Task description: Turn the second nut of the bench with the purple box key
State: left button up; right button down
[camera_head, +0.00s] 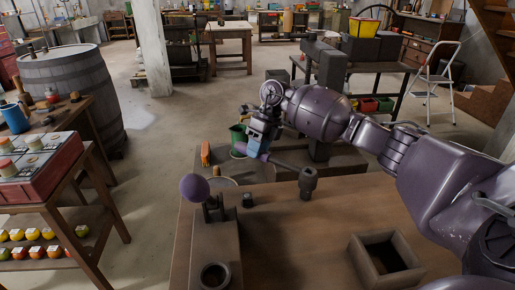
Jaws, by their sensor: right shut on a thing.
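The purple box key has a purple handle (242,150), a grey bar and a dark upright socket head (307,183). My right gripper (259,144) is shut on the handle end, above the far edge of the wooden bench (300,240). The socket head is over the far part of the bench top. I cannot tell whether it touches the bench or covers a nut. A small dark nut-like piece (248,200) stands on the bench, left of the socket head and apart from it. My left gripper is not in view.
A purple ball (195,188) on a dark stand is at the bench's left. A square open wooden box (384,259) is at the front right, and a round dark cup (215,275) at the front left. The bench middle is clear.

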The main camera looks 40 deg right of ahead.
jog(key=shift+f, duration=0.6)
jog(key=shift+f+b, duration=0.4)
jog(key=shift+f, duration=0.4)
jog(key=c, duration=1.4)
grip_release()
grip_shut()
